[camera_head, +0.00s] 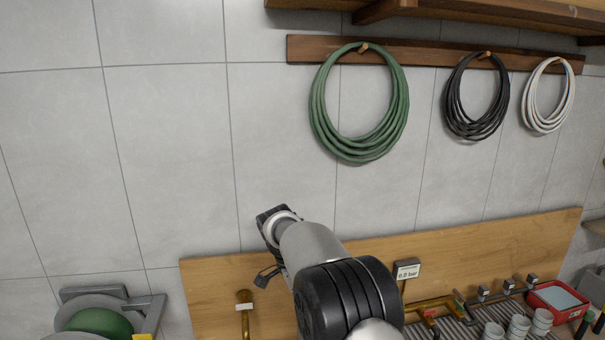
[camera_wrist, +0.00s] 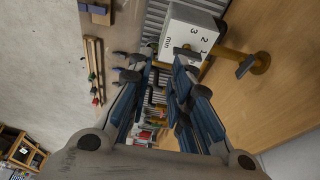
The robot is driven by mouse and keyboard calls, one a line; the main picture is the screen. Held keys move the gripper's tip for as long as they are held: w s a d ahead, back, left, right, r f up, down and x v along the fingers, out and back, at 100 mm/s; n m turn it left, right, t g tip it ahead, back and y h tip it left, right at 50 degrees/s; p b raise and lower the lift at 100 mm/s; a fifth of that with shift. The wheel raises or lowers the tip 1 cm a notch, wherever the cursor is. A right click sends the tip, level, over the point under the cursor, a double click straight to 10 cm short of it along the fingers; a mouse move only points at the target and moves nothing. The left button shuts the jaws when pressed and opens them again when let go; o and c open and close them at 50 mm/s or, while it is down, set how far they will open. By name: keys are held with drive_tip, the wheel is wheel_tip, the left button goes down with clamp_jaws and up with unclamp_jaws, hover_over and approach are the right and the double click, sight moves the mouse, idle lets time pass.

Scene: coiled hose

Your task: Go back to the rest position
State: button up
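My gripper shows in the wrist view (camera_wrist: 161,66), with its two blue-grey fingers spread apart and nothing held between them. In the head view my arm reaches up from the bottom centre, and its dark end is in front of the grey tiled wall, below and left of the green hose. The coiled green hose (camera_head: 316,112) hangs on a peg of a wooden rail (camera_head: 420,54). A coiled black hose (camera_head: 452,105) and a coiled white hose (camera_head: 568,98) hang to its right. My gripper is clear of all three hoses.
A wooden backboard (camera_head: 500,245) stands below, with a gauge sign (camera_head: 407,269) and brass pipes. A red tray (camera_head: 556,298) and grey cups (camera_head: 518,326) are at lower right. A hose reel (camera_head: 100,322) is at lower left. A white numbered box (camera_wrist: 189,32) lies beyond my fingertips.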

drive_tip(key=s+d+r+n+t+y+b, duration=0.1)
drive_tip(key=s+d+r+n+b, duration=0.35)
drive_tip(key=s, duration=0.45)
drive_tip(key=s+d+r+n+t+y+b, duration=0.1)
drive_tip(key=s+d+r+n+b, duration=0.25)
drive_tip(key=s+d, duration=0.35)
drive_tip(key=s+f+n+t+b, duration=0.1)
drive_tip(key=s+f+n+b, duration=0.2)
drive_tip(key=s, duration=0.7)
drive_tip(key=s+d+f+n+t+y+b, duration=0.1)
drive_tip(key=s+f+n+b, duration=0.3)
drive_tip(key=s+f, duration=0.4)
drive_tip(key=s, duration=0.3)
drive_tip(key=shift+s+d+f+b, duration=0.15)
drive_tip(key=shift+s+d+b, duration=0.05)
drive_tip(key=shift+d+b, duration=0.1)
